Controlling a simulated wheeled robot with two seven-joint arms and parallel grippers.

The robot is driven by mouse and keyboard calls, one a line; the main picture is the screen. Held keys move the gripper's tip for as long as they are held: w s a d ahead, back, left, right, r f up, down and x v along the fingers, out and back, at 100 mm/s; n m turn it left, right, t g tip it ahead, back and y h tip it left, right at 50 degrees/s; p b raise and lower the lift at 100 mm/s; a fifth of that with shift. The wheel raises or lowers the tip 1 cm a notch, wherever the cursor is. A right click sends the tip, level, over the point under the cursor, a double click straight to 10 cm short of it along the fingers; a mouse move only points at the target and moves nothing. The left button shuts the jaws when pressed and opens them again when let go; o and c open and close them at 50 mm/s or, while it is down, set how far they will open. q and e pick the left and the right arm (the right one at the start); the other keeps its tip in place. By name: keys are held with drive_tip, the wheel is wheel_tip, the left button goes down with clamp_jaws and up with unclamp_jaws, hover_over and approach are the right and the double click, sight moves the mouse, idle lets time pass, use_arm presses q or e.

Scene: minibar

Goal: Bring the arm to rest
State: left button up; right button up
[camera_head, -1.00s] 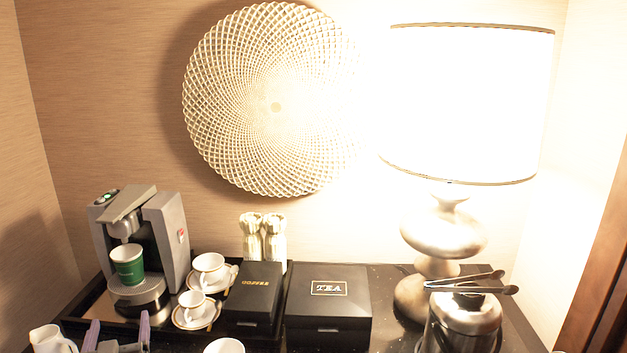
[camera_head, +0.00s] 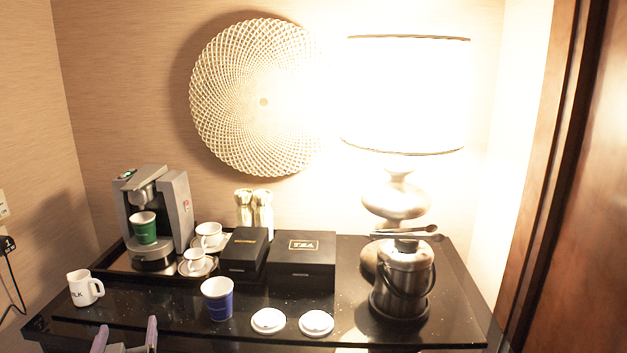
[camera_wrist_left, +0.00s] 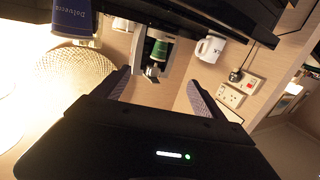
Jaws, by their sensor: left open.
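My left gripper (camera_head: 126,337) is at the bottom edge of the head view, in front of the counter's near edge. Its two purple-grey fingers stand apart with nothing between them. In the left wrist view the fingers (camera_wrist_left: 158,92) are also spread and empty, and the picture is turned over. The black counter (camera_head: 180,313) lies beyond the gripper. My right gripper is not in either view.
Behind are a coffee machine (camera_head: 178,210) with a green cup (camera_head: 144,228), a tea box (camera_head: 303,262) and a steel ice bucket (camera_head: 403,280).

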use_arm(q)
drive_tip(key=s+d+f+g+h, duration=0.1)
drive_tip(key=d+f+g+h, duration=0.1)
drive_tip(key=d+f, duration=0.45)
drive_tip(key=s+d+f+g+h, duration=0.2)
drive_tip(key=d+f+g+h, duration=0.15)
drive_tip(key=f, duration=0.65)
drive_tip(key=s+d+f+g+h, duration=0.1)
drive_tip(key=d+f+g+h, duration=0.1)
drive_tip(key=d+f, duration=0.5)
drive_tip(key=s+d+f+m+g+h, duration=0.1)
drive_tip(key=s+d+f+g+h, duration=0.1)
drive_tip(key=s+d+f+g, duration=0.2)
drive_tip(key=s+d+f+m+g+h, duration=0.2)
drive_tip(key=s+d+f+g, duration=0.2)
drive_tip(key=s+d+f, duration=0.7)
drive_tip(key=s+d, duration=0.3)
drive_tip(key=s, duration=0.3)
drive_tip(key=shift+s+d, duration=0.2)
drive_tip(key=shift+d, duration=0.2)
clamp_jaws()
